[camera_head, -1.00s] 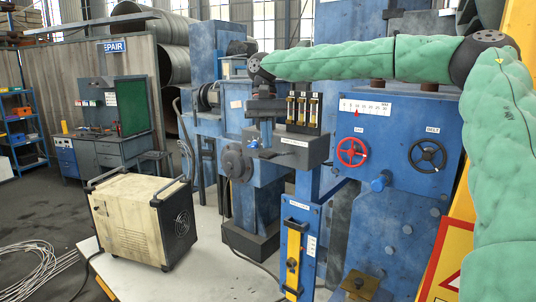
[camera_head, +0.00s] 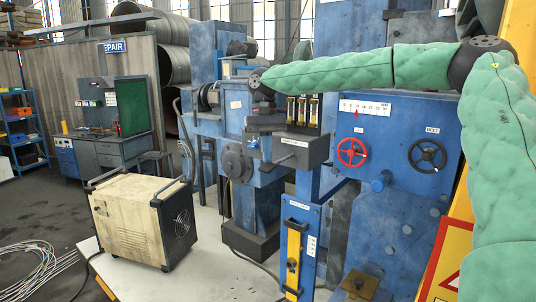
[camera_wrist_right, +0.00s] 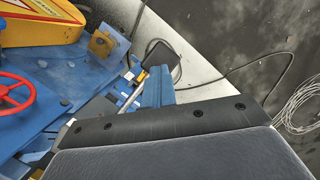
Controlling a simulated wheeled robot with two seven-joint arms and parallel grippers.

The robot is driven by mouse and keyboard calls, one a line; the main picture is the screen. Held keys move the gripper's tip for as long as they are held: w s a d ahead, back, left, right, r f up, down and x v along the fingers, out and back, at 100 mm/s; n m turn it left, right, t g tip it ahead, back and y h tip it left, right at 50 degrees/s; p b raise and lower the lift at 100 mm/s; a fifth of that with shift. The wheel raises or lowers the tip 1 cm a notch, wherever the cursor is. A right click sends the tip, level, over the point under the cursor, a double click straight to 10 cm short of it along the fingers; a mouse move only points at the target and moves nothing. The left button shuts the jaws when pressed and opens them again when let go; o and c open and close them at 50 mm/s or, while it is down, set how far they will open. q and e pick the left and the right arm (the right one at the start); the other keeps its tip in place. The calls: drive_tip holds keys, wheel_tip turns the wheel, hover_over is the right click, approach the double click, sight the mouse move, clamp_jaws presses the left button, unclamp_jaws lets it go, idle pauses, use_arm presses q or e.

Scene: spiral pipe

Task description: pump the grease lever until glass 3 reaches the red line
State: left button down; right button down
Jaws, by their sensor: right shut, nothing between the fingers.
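The grease unit is a dark grey block (camera_head: 310,151) with several upright glasses on top. Yellow grease shows in them; the rightmost glass (camera_head: 314,109) is probably glass 3, but its number and red line are too small to read. A thin pale rod (camera_wrist_right: 128,101) lies beside the fingers there, possibly the grease lever; contact is unclear. My left gripper is out of view.
A red handwheel (camera_head: 351,152) and a black handwheel (camera_head: 427,156) sit on the blue machine to the right. A blue panel with a yellow strip (camera_head: 293,255) stands below the block. A cream box (camera_head: 140,220) stands at the left on the pale floor.

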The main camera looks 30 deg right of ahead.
drive_tip(key=shift+f, duration=0.5)
drive_tip(key=shift+w+d, duration=0.1)
drive_tip(key=shift+w, duration=0.05)
